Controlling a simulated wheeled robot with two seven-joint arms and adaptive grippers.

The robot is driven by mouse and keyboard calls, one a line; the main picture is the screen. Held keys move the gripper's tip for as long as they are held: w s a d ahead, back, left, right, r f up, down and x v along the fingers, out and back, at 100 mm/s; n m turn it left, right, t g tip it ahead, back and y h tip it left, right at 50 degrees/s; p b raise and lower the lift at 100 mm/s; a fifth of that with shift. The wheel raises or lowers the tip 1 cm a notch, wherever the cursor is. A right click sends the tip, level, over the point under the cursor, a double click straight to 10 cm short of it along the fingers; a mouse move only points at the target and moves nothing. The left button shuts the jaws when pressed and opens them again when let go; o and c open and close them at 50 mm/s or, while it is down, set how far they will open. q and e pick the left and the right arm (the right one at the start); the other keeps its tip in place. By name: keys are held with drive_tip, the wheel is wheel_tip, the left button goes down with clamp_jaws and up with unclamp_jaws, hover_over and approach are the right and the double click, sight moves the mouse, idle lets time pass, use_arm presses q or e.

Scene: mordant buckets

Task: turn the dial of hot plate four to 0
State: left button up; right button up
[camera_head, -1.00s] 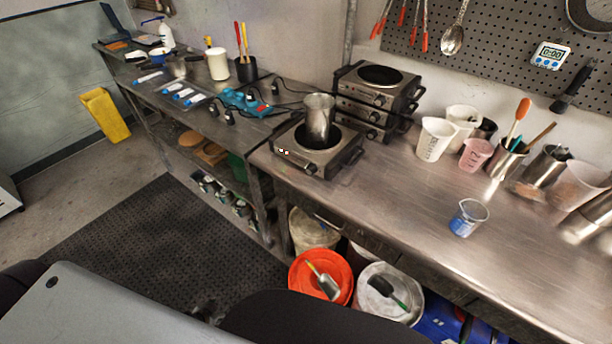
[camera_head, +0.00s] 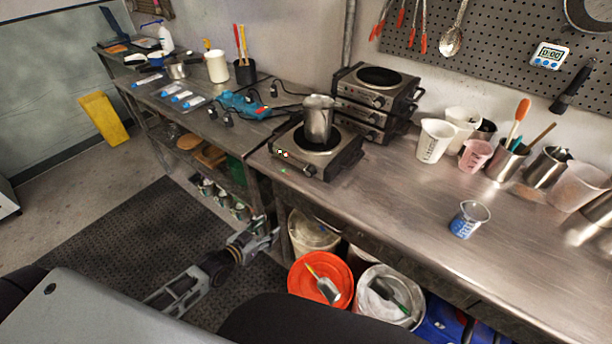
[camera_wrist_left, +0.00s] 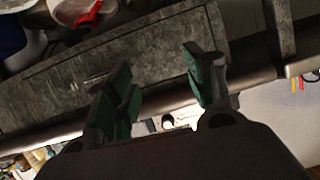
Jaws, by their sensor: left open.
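A single hot plate (camera_head: 335,165) stands near the bench's front edge, with a steel beaker (camera_head: 318,118) on its burner. Its front face has a dial (camera_head: 311,169) and small lit lamps at the left. More hot plates (camera_head: 378,100) are stacked behind it, dials facing front. I cannot read which one is number four. My left gripper (camera_head: 268,233) is below the bench top, in front of the bench, lower left of the single hot plate and apart from it. In the left wrist view its fingers (camera_wrist_left: 162,80) are open and empty. My right gripper is not in view.
The steel bench (camera_head: 400,200) has a front edge between my gripper and the hot plate. A red bucket (camera_head: 299,283) and a white bucket (camera_head: 365,306) stand below it. A small beaker (camera_head: 469,220) and several cups are to the right. Dark cords lie behind the hot plate.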

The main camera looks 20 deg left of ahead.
use_arm(q)
drive_tip(key=w+d+r+t+h, duration=0.1)
drive_tip(key=d+r, duration=0.1)
drive_tip(key=r, duration=0.5)
drive_tip(key=w+d+r+t+h, duration=0.1)
drive_tip(key=d+r+t, duration=0.1)
drive_tip(key=r, duration=0.5)
drive_tip(key=shift+d+r, duration=0.3)
drive_tip(key=shift+d, duration=0.2)
drive_tip(key=shift+w, duration=0.2)
